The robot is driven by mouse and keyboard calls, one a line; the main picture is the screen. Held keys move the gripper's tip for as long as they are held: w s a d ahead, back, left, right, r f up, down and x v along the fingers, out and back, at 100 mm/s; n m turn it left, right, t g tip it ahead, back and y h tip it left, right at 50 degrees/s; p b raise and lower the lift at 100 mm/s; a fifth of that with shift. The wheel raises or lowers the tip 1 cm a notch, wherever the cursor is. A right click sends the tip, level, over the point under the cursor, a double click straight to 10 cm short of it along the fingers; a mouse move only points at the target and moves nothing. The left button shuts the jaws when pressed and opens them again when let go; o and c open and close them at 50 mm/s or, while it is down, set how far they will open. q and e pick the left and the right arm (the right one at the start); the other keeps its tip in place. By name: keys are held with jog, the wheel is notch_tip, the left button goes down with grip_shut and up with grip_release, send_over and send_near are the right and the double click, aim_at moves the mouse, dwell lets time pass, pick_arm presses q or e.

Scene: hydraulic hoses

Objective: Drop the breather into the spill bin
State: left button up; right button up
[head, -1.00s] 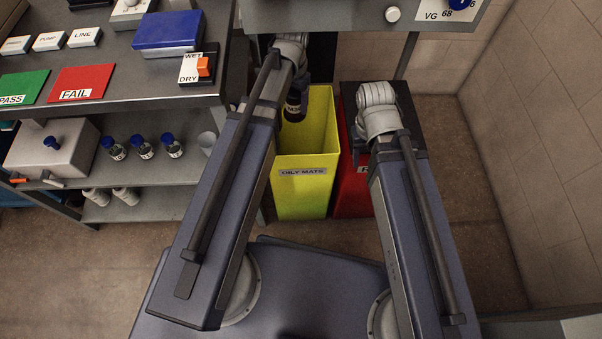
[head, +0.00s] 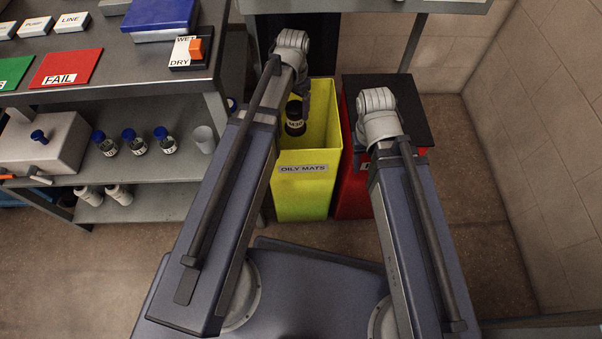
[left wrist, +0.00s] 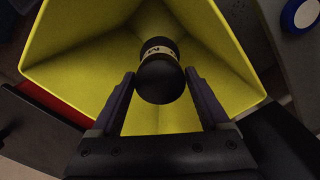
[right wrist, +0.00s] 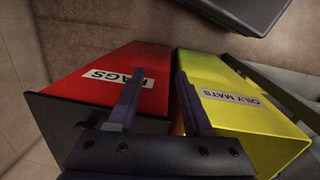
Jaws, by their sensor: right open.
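The breather is a small black cylinder with a pale label band (head: 295,127). It hangs upright within the mouth of the yellow bin labelled OILY MATS (head: 300,200). My left gripper (left wrist: 160,76) is shut on the breather's black near end (left wrist: 160,85), one finger on each side, above the bin's interior. The yellow walls surround the breather in the left wrist view. My right gripper (right wrist: 160,72) is open and empty, over the red and yellow bins. No label reading "spill" is visible.
A red bin labelled RAGS (right wrist: 120,72) with a dark top (head: 410,115) stands right of the yellow bin. A bench with a red FAIL mat (head: 66,68) and a WET/DRY switch (head: 193,50) is at left. Blue-capped bottles (head: 133,142) stand on its shelf. Open floor lies at right.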

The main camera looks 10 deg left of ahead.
pick_arm(q)
jog(key=shift+o, duration=1.4)
jog(key=shift+r, duration=0.15)
notch_tip(320, 180, up, 8)
jog(key=p, duration=0.8)
jog(key=shift+f, duration=0.2)
jog(key=shift+s+f, duration=0.1)
